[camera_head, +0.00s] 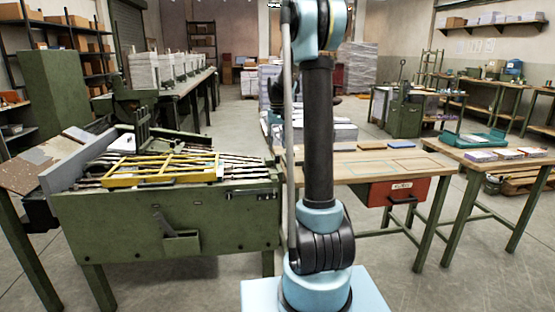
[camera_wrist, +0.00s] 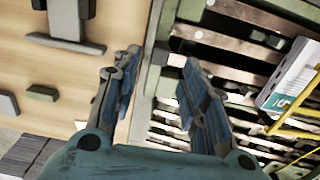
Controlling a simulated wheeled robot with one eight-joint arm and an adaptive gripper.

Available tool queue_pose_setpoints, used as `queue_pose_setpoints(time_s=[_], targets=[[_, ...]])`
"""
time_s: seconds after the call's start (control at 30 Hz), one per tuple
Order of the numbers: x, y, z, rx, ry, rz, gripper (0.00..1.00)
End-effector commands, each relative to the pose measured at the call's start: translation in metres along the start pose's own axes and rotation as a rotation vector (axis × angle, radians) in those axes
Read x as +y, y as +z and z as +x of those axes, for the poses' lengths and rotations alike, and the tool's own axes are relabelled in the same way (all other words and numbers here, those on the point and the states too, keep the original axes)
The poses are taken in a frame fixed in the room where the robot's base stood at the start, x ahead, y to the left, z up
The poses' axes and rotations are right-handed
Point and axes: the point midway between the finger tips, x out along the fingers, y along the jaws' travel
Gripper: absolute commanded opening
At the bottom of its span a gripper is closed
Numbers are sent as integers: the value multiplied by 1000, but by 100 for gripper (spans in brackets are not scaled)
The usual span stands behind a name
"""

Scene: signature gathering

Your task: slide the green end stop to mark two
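My gripper (camera_wrist: 161,58) is open in the wrist view, with nothing between its two fingers. It hangs over the border between a pale wood surface (camera_wrist: 100,25) and the slatted bed (camera_wrist: 230,70). The slatted bed also shows on the green machine (camera_head: 235,165) in the head view. A dark grey-green T-shaped piece (camera_wrist: 66,45) and a small green block (camera_wrist: 42,93) lie on the wood, left of the gripper and apart from it. I cannot tell whether either is the green end stop. I cannot make out mark two. In the head view my arm hides the gripper.
A yellow frame (camera_head: 163,170) lies across the slats. The wooden bench (camera_head: 365,168) has a red drawer (camera_head: 398,190) below. Open floor lies in front of the bench.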

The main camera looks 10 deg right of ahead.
Motion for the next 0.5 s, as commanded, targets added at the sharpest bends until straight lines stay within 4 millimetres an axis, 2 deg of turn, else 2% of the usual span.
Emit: queue_pose_setpoints(time_s=[0.23,0.5], targets=[[0,0,42,0,0,0,40],[0,0,68,0,0,0,40]])
